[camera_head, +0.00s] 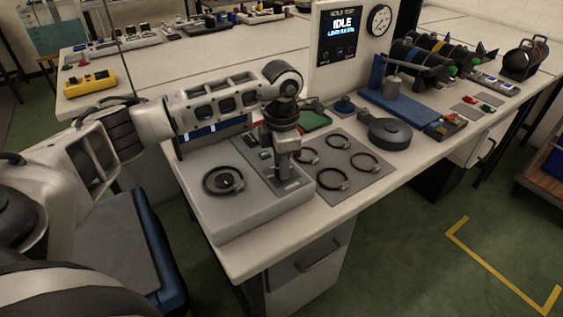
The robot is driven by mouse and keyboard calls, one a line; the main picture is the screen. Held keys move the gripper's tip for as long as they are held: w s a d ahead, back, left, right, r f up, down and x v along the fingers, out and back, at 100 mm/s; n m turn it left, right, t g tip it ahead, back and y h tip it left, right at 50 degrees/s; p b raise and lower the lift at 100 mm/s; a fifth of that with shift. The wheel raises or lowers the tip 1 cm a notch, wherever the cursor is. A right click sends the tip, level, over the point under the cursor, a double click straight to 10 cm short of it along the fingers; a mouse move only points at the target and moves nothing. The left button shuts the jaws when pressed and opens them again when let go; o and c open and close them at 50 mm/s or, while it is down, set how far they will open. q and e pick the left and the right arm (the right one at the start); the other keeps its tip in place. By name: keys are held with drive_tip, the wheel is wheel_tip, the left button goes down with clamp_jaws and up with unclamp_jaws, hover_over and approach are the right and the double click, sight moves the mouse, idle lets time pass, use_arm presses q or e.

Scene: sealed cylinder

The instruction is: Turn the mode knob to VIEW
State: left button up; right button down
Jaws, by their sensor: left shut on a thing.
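A pale console box (240,213) stands at the near left end of the bench, with a round black ring fitting (223,181) on top and a grey panel strip (291,187) beside it. My left gripper (283,174) points straight down at this strip, its fingers shut low over it. The mode knob is hidden at the fingertips, so its pointer and the VIEW mark cannot be read. An upright display (337,48) behind reads IDLE. My right gripper is not in view.
A grey mat (356,184) with several dark rings lies right of the console. A round black disc (390,133), a green tray (316,121) and a blue stand (402,107) sit further back. Dark cylinders and small parts line the far right. The floor at right is clear.

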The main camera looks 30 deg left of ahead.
use_arm(q)
drive_tip(key=shift+r+n, duration=0.1)
drive_tip(key=shift+n, duration=0.5)
drive_tip(key=o, duration=1)
drive_tip(key=shift+r, duration=0.1)
wheel_tip(320, 180, up, 16)
drive_tip(key=shift+b, duration=0.3)
drive_tip(key=shift+f, duration=0.25)
